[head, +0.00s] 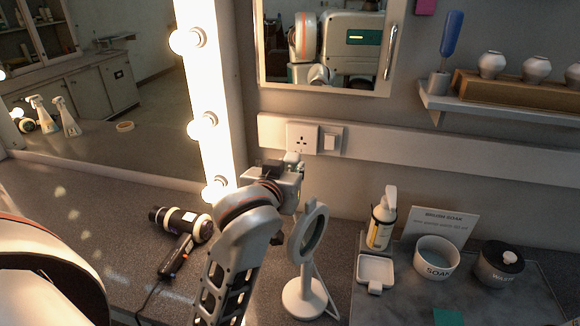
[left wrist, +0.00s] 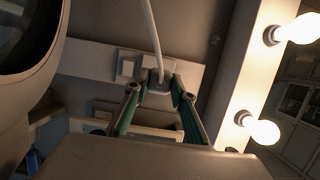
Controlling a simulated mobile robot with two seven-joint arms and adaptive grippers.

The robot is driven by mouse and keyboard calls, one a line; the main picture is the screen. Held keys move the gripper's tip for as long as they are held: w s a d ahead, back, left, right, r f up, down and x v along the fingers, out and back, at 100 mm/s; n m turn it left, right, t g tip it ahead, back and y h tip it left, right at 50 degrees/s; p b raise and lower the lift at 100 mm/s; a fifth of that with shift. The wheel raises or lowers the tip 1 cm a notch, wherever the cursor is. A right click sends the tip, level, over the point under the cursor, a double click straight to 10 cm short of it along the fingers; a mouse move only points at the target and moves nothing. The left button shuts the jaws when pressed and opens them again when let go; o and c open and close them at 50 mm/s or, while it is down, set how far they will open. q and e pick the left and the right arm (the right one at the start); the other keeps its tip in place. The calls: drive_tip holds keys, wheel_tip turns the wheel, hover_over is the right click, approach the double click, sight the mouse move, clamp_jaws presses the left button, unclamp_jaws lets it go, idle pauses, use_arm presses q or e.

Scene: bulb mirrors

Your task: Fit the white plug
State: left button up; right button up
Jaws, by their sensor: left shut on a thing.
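The white plug (left wrist: 158,86) is between the green-sided fingers of my left gripper (left wrist: 157,92) in the left wrist view, its white cable running up out of the picture. In the head view my left gripper (head: 291,163) is just below the wall socket (head: 302,138), with a small pale part of the plug showing at its tip. In the left wrist view the plug covers part of the socket plate (left wrist: 151,63). The plug looks apart from the socket, but the exact gap cannot be told. My right gripper is not in view.
A round mirror on a white stand (head: 303,298) stands close right of my left gripper. A switch (head: 331,140) is beside the socket. A hair dryer (head: 181,254) lies at left. A soap bottle (head: 381,222) and bowl (head: 437,258) stand at right. Lit bulbs (head: 202,126) line the big mirror.

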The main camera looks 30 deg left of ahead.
sight(293, 154)
use_arm(q)
drive_tip(key=shift+w+a, duration=0.25)
drive_tip(key=shift+w, duration=0.7)
drive_tip(key=shift+w+a, duration=0.2)
drive_tip(key=shift+w, duration=0.75)
drive_tip(key=shift+w+a, duration=0.25)
drive_tip(key=shift+w, duration=0.7)
drive_tip(key=shift+w+a, duration=0.15)
drive_tip(key=shift+w, duration=0.45)
drive_tip(key=shift+w+a, duration=0.15)
drive_tip(key=shift+w, duration=0.4)
drive_tip(key=o, duration=1.6)
drive_tip(key=shift+s, duration=0.1)
drive_tip(key=shift+v, duration=2.95)
